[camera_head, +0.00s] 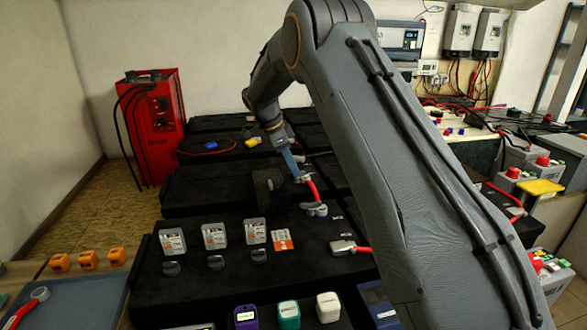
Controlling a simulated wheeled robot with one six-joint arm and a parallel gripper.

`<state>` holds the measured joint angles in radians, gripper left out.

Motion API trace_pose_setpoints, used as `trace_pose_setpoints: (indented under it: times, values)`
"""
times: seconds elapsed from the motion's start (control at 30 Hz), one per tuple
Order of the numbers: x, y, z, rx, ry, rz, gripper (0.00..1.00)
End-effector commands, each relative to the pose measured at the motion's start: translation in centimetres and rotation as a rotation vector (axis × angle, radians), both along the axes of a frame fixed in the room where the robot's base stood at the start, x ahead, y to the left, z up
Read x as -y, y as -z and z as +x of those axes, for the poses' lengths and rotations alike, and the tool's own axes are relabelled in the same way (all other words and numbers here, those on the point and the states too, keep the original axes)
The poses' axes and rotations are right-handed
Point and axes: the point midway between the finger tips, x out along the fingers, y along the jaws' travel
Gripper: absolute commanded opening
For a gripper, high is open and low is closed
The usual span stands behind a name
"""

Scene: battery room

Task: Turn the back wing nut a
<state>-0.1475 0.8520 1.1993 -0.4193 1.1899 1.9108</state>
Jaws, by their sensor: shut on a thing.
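A short red cable (313,190) lies on the black battery top, with a grey metal clamp at each end. My gripper (301,178) reaches down from the back left to the back end of this cable. It is shut on the small wing nut there, which the fingers mostly hide. A second grey clamp and nut (318,209) sits at the cable's front end, apart from the gripper. I cannot tell how far the held nut is turned.
A dark block (267,185) stands just left of my gripper. Several white-labelled boxes (214,236) and dark knobs stand nearer on the black top. Another red cable (361,249) ends at right front. A red charger (150,125) stands at back left. My arm hides much of the right side.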

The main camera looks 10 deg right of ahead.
Motion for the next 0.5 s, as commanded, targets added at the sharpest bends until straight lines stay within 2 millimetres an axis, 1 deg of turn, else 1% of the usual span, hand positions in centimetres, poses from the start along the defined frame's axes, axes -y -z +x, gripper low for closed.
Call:
trace_pose_setpoints:
  times: [0.23, 0.27, 0.3, 0.37, 0.5]
  values:
    - [-0.1, 0.01, 0.01, 0.001, 0.001, 0.002, 0.0]
    - [-0.1, 0.01, 0.01, 0.001, 0.001, 0.002, 0.11]
    - [-0.09, 0.01, 0.01, 0.001, 0.001, 0.002, 0.18]
    - [-0.07, 0.01, 0.01, 0.001, 0.001, 0.002, 0.28]
    - [0.01, 0.01, 0.01, 0.0, 0.001, 0.001, 0.28]
